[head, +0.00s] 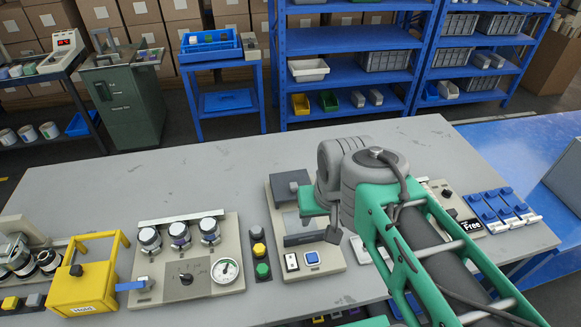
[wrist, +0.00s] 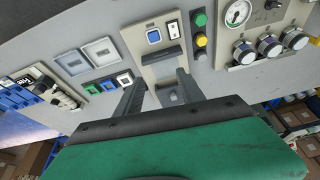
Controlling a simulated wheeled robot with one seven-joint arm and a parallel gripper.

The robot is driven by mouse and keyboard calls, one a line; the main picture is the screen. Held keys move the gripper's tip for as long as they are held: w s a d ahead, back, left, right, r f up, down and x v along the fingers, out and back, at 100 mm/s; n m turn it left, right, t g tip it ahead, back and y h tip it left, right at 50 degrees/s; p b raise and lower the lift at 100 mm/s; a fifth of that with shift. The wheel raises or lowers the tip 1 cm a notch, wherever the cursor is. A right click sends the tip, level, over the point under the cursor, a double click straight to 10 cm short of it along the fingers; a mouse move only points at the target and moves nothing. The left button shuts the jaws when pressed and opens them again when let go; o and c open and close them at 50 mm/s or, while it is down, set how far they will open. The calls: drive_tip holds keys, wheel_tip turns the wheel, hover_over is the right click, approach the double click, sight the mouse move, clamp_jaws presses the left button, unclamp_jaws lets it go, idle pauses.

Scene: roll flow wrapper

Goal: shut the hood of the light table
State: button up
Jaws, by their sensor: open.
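The light table (head: 326,262) is the cream unit at the middle of the grey table, with a white and a blue switch on its front. Its hood seems to be the framed part with a dark bar (head: 305,238) across it; my gripper partly covers it, and I cannot tell its angle. In the wrist view the light table (wrist: 139,40) lies straight ahead, its dark bar (wrist: 164,57) just beyond the fingertips. My gripper (wrist: 160,81) is open, its two dark fingers apart over the unit with nothing seen between them. I cannot tell whether they touch it.
A green and yellow button strip (head: 261,252) and a gauge panel (head: 186,290) stand left of the light table. A yellow-handled box (head: 83,288) is further left. Blue clips (head: 497,207) lie at the right. The table's back left is clear.

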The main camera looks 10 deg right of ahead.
drive_tip(key=w+r+m+g, duration=0.15)
drive_tip(key=w+m, duration=0.25)
drive_tip(key=w, duration=0.4)
drive_tip(key=m+g+p, duration=0.1)
drive_tip(key=m+g, duration=0.1)
drive_tip(key=m, duration=1.1)
hover_over(294, 184)
wheel_tip(294, 184, down, 9)
drive_tip(key=shift+f, duration=0.2)
wheel_tip(294, 184, down, 7)
drive_tip(key=shift+r+p, duration=0.2)
drive_tip(key=shift+p, duration=0.85)
drive_tip(key=shift+f, duration=0.5)
clamp_jaws()
